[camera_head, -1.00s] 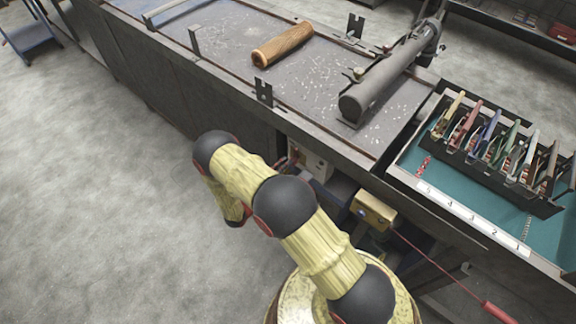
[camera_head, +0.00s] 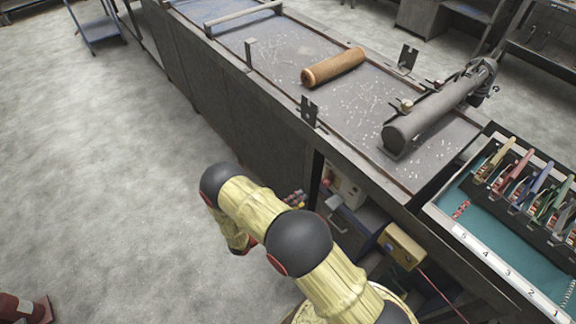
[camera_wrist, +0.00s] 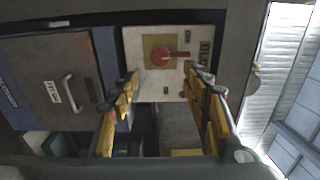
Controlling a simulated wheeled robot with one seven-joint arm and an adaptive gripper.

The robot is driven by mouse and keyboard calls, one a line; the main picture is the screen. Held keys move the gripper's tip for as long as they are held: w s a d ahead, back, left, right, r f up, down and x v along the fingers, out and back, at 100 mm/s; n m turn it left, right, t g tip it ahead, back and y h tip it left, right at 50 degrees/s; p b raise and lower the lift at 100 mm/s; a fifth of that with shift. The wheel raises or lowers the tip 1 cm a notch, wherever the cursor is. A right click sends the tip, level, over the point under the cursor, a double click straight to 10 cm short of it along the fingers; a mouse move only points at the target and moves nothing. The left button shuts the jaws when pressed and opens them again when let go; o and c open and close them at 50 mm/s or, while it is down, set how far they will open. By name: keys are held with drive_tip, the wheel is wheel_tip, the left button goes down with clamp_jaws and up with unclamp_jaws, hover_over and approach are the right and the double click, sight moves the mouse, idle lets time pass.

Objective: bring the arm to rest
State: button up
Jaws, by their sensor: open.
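My gripper (camera_wrist: 163,80) shows in the wrist view with two yellow-padded fingers spread apart and nothing between them. Beyond the fingertips is a pale switch panel (camera_wrist: 193,90) with a red rotary handle (camera_wrist: 165,56) on a yellow plate. I cannot tell how far the fingertips are from it. In the head view my arm, with yellow covers and dark joints, is bent beside the bench front. Its far end hangs low, and the gripper is mostly hidden there.
The long bench (camera_head: 375,170) runs close along the arm's right side. A wooden roller (camera_head: 333,68) and a grey cylinder (camera_head: 440,112) are on top. A teal tray (camera_head: 478,222) holds several coloured-handled tools. A yellow box (camera_head: 402,245) sits low. Open floor (camera_head: 110,180) lies left.

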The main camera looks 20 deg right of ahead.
drive_tip(key=s+d+f+m+g, duration=0.2)
drive_tip(key=s+f+m+g, duration=0.15)
drive_tip(key=s+m, duration=0.45)
drive_tip(key=s+a+r+m+g+y, duration=0.2)
drive_tip(key=s+r+m+g+y, duration=0.2)
drive_tip(key=s+r+m+g, duration=0.5)
drive_tip(key=s+a+r+m+t+y, duration=0.15)
drive_tip(key=a+r+m+y, duration=0.3)
drive_tip(key=r+m, duration=0.5)
drive_tip(key=s+a+r+m+t+y, duration=0.1)
drive_tip(key=a+r+m+t+y, duration=0.2)
drive_tip(key=r+m+y, duration=0.5)
drive_tip(key=s+d+r+m+t, duration=0.1)
drive_tip(key=s+r+m+t, duration=0.1)
drive_tip(key=r, duration=0.9)
drive_tip(key=s+d+r+m+t, duration=0.2)
drive_tip(key=r+t, duration=0.3)
drive_tip(key=r, duration=0.6)
drive_tip(key=shift+d+m, duration=0.2)
drive_tip(key=shift+m, duration=0.65)
